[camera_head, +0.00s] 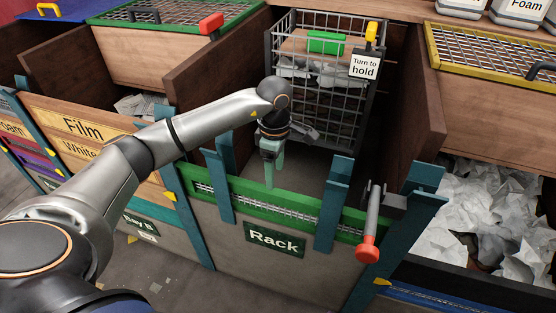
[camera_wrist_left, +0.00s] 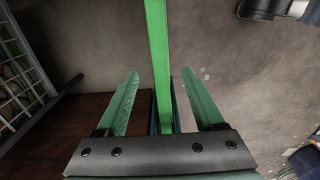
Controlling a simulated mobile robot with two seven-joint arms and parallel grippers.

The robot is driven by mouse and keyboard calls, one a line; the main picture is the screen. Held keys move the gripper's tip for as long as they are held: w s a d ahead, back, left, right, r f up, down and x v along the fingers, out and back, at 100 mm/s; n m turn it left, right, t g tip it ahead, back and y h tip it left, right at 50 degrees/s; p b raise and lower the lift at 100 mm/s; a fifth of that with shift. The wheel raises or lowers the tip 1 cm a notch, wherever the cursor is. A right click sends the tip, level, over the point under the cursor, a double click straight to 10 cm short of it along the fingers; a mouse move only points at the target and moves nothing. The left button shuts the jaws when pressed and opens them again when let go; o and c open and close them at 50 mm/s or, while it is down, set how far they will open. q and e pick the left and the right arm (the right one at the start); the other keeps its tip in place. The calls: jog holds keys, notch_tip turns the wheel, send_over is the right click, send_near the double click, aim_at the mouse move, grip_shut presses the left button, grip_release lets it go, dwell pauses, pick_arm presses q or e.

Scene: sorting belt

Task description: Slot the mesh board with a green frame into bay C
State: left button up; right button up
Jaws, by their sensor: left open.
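A mesh board with a green frame (camera_head: 290,213) stands upright in the slot of the front wall labelled Rack, between teal posts. Its top edge is a green bar (camera_wrist_left: 156,40) in the left wrist view. My left gripper (camera_head: 270,178) is open at the board's top edge. In the left wrist view, the fingers of my left gripper (camera_wrist_left: 160,75) lie on either side of the green bar, with gaps on both sides. No bay C label is readable. My right gripper is not in view.
A wire cage (camera_head: 330,100) with a "Turn to hold" sign (camera_head: 365,66) stands behind the rack. A red-ended lever (camera_head: 370,222) is at the rack's right. A yellow-framed mesh panel (camera_head: 490,50) is at back right. Brown partitions (camera_head: 215,60) flank the cage.

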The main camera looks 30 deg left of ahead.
aim_at(275, 191)
pick_arm(q)
notch_tip(275, 191, down, 10)
jog(key=shift+r+b, duration=0.2)
jog(key=shift+b, duration=0.4)
grip_shut()
dwell(1.0)
jog(key=c, duration=0.7)
grip_release()
jog(key=c, duration=0.4)
grip_shut()
